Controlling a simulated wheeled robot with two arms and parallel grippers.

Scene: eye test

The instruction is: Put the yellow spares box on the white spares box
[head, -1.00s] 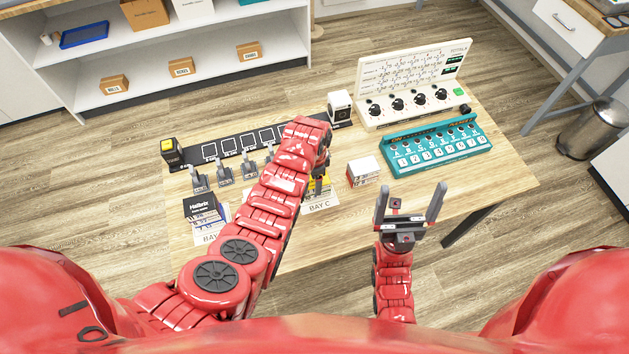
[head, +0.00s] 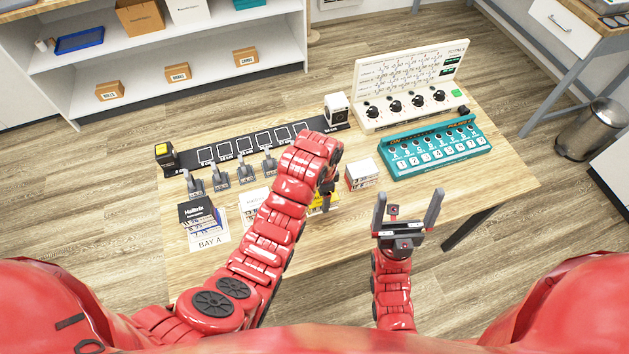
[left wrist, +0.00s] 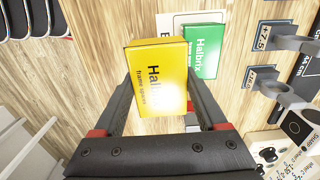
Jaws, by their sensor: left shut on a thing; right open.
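My left gripper (head: 325,192) is shut on the yellow spares box (head: 322,204), which is mostly hidden by my arm in the head view. In the left wrist view the yellow box (left wrist: 158,78), marked Halbrix, sits between the two fingers (left wrist: 160,115), slightly tilted. I cannot tell for sure how far it is above the table. A white-topped box (head: 362,171) with red marks on its sides, apparently the white spares box, stands just right of my left gripper, apart from it. My right gripper (head: 406,215) is open and empty near the table's front edge.
A green box (left wrist: 203,50) lies beside the yellow one in the left wrist view. A dark box (head: 197,210) stands in Bay A, left. The table's right front is clear.

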